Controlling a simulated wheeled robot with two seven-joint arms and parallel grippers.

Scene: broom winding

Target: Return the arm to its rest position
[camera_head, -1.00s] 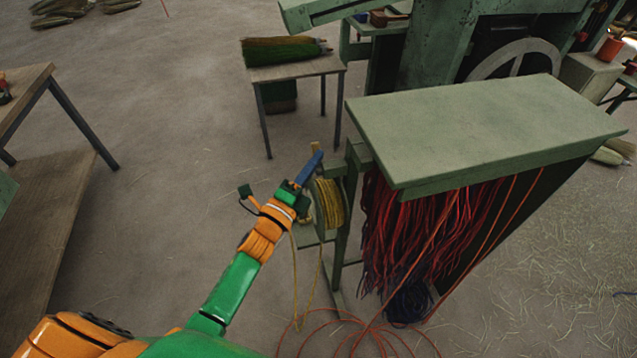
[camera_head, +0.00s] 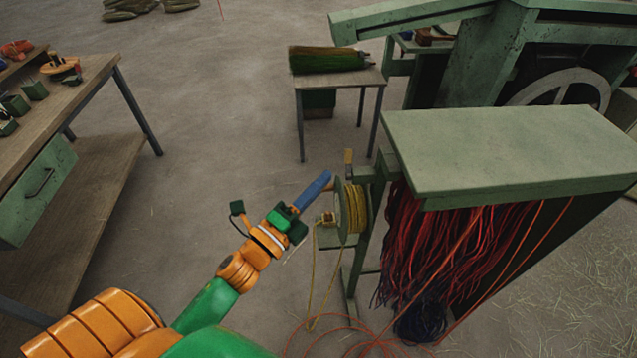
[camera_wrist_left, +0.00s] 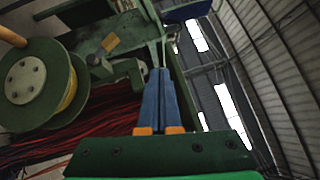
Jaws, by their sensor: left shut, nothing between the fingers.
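My left arm comes in from the lower left in the head view, orange and green. My left gripper (camera_head: 322,181) has blue fingers that are shut with nothing between them. It points up and right, just left of the green spool (camera_head: 342,212) wound with yellow cord (camera_head: 356,210), apart from it as far as I can tell. In the left wrist view the blue fingers (camera_wrist_left: 163,72) lie together, and the spool (camera_wrist_left: 35,85) is at the left. My right gripper is not in view.
A green machine table (camera_head: 520,150) with red strands (camera_head: 430,235) hanging below stands right of the gripper. A small table (camera_head: 340,79) with a broom head (camera_head: 327,59) is behind. A workbench (camera_head: 80,95) stands at the left. The floor between is clear; red cord (camera_head: 345,328) coils near the front.

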